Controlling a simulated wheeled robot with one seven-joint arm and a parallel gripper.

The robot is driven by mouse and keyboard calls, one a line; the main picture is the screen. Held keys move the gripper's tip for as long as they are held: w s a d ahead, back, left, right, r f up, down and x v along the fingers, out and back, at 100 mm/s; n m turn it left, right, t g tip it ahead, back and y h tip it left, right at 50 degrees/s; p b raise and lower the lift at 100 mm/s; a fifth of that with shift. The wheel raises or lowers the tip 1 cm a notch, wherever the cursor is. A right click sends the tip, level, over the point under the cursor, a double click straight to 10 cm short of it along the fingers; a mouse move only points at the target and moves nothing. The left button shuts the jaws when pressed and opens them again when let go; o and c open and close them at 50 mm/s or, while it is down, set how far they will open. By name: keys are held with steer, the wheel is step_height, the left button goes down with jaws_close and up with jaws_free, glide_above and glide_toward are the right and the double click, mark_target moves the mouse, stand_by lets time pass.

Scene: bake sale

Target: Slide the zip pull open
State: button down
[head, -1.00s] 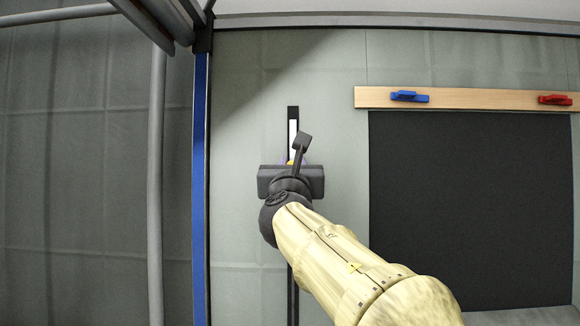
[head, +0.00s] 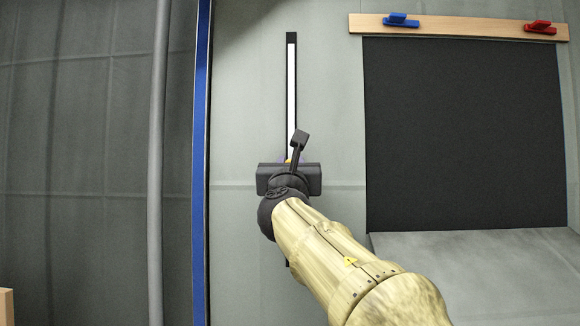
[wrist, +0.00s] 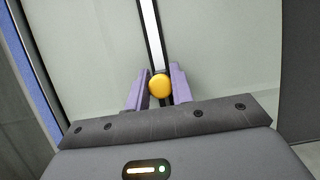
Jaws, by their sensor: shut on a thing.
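The zip is a dark vertical track (head: 291,38) on the pale wall panel, with a long white strip (head: 291,90) showing above my gripper. The zip pull is a round yellow knob (wrist: 160,85) in the wrist view, and only a sliver of it shows in the head view (head: 289,161). My gripper (wrist: 158,92) is shut on the zip pull, with one purple finger on each side of it. In the head view my gripper's dark body hides most of the pull and part of the track below.
A blue post (head: 202,150) and a grey pole (head: 157,150) stand left of the track. To the right, a wooden rail (head: 460,28) with a blue clip (head: 401,20) and a red clip (head: 538,27) sits above a black board (head: 465,130).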

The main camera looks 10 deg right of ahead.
step_height(320, 180, down, 10)
steer(key=b, duration=0.8)
steer(key=shift+r, duration=0.25)
steer(key=c, duration=1.3)
jaws_free()
steer(key=shift+w, duration=0.15)
steer(key=shift+o, duration=0.2)
